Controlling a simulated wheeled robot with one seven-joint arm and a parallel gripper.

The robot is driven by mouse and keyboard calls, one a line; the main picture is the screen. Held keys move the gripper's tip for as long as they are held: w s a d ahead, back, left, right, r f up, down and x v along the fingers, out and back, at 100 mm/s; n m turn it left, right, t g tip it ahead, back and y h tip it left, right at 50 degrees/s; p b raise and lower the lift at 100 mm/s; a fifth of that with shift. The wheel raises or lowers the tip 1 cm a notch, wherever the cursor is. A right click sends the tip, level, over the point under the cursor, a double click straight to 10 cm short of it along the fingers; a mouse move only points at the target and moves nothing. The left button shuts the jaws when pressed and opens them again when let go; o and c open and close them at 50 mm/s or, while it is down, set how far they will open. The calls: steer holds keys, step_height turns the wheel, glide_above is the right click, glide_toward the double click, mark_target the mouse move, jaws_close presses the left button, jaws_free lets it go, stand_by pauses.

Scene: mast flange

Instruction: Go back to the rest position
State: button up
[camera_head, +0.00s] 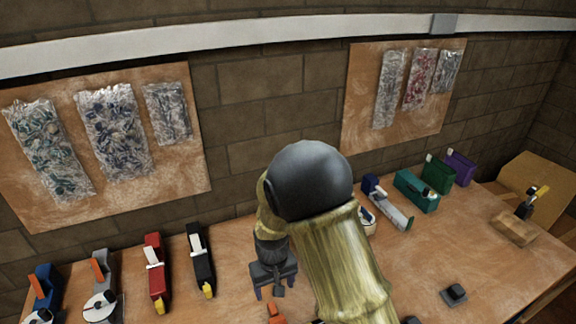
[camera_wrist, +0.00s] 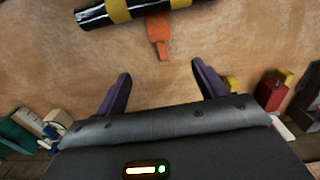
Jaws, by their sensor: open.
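My gripper (camera_head: 275,287) hangs over the wooden workbench (camera_head: 430,262), left of my forearm in the head view. In the wrist view my gripper (camera_wrist: 161,72) has its two dark purple fingers spread apart with nothing between them. A black cylindrical thing (camera_wrist: 98,14) with yellow bands and an orange part (camera_wrist: 158,35) lies just beyond the fingertips in that view, apart from them. An orange piece (camera_head: 276,313) also shows at the bottom edge of the head view, below the gripper. My arm hides part of the bench behind it.
Several tape-dispenser-like tools, including a red one (camera_head: 156,270) and a black one (camera_head: 202,262), stand along the wall at left. A teal one (camera_head: 415,192) and a purple box (camera_head: 459,168) stand at right. A small black block (camera_head: 453,292) lies front right, with clear bench around it.

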steer(key=s+d+r+m+t, duration=0.1)
steer(key=s+d+r, duration=0.2)
steer(key=d, duration=0.4)
steer(key=s+d+r+m, duration=0.2)
steer(key=s+d+r, duration=0.1)
steer(key=d+r, duration=0.3)
steer(key=s+d+r+m+t, duration=0.1)
steer(key=s+d+r+m, duration=0.1)
steer(key=d, duration=0.6)
step_height(320, 180, up, 2)
steer(key=shift+s+d+r+t, duration=0.15)
steer(key=shift+s+t, duration=0.15)
steer(key=shift+s, duration=0.4)
steer(key=shift+w, duration=0.1)
steer(key=shift+c, duration=0.6)
steer(key=c, duration=0.4)
steer(key=w+a+f+n+g, duration=0.1)
steer(key=w+a+f, duration=0.3)
steer(key=a, duration=0.3)
steer(key=w+a+f+n+b, duration=0.1)
steer(key=w+a+f, duration=0.3)
steer(key=a, duration=0.4)
steer(key=w+a+f+n+g+b, duration=0.1)
steer(key=w+a+f+n, duration=0.2)
steer(key=a, duration=0.4)
step_height(320, 180, down, 2)
steer(key=shift+w+a+f+g, duration=0.1)
steer(key=shift+w+a+g, duration=0.2)
steer(key=shift+w, duration=0.15)
